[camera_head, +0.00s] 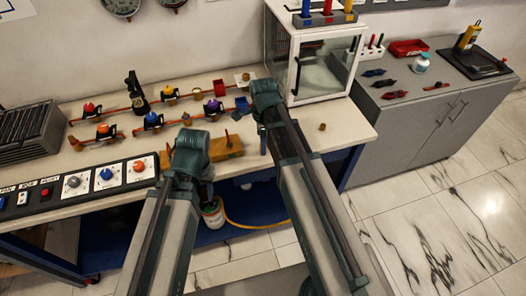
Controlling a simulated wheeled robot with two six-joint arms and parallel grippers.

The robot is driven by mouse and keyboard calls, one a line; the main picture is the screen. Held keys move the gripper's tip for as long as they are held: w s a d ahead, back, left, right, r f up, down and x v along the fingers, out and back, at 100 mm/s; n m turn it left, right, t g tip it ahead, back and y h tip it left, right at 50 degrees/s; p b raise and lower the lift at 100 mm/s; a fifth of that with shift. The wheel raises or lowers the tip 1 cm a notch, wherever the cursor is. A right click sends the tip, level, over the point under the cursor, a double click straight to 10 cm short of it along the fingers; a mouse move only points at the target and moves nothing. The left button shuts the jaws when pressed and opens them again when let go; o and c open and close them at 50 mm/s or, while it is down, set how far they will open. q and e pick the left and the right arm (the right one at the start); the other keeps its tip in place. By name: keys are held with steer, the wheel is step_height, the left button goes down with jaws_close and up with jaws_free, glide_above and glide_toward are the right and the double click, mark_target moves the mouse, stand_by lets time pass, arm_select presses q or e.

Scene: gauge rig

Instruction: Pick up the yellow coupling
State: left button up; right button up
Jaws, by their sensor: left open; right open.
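I cannot tell for sure which piece is the yellow coupling. A small brass-yellow piece (323,127) lies alone on the bench, right of my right arm. Another small yellowish piece (246,77) sits on a white square at the back, just above my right wrist. Similar brass fittings (197,93) sit in the pipe runs. My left gripper (207,188) is open at the bench's front edge, in front of a wooden block (228,147). My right gripper (263,143) is open over the right part of the bench; its fingers are mostly hidden by my arm. Neither gripper visibly holds anything.
Pipe runs with orange, blue and purple valves (214,105) cross the bench (70,151). A switch panel (85,185) lies at front left, beside a dark rack (28,130). A glass-fronted cabinet (326,67) stands at back right. A grey cabinet (420,125) stands further right.

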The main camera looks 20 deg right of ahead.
steer(key=shift+f, duration=0.7)
arm_select(q)
steer(key=shift+f, duration=0.6)
arm_select(e)
steer(key=shift+r, duration=0.1)
jaws_close()
arm_select(q)
steer(key=shift+r, duration=0.1)
arm_select(e)
steer(key=shift+r, duration=0.1)
